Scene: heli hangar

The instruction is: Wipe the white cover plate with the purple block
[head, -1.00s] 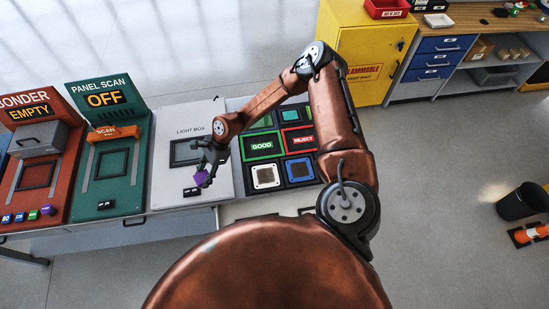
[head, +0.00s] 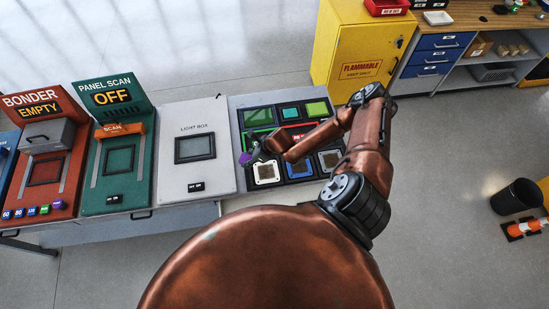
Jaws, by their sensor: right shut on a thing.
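The purple block (head: 244,158) is small and partly hidden by the fingers of my right gripper (head: 249,156). That gripper is shut on it at the left edge of the dark panel of plates. A white square plate with a tan middle (head: 266,182) lies in the panel's front row, just below and to the right of the block. I cannot tell whether the block touches any plate. My left gripper is not in view.
The light box (head: 196,172), green panel scan station (head: 116,180) and red bonder (head: 50,180) stand to the left. A yellow cabinet (head: 355,45) stands behind.

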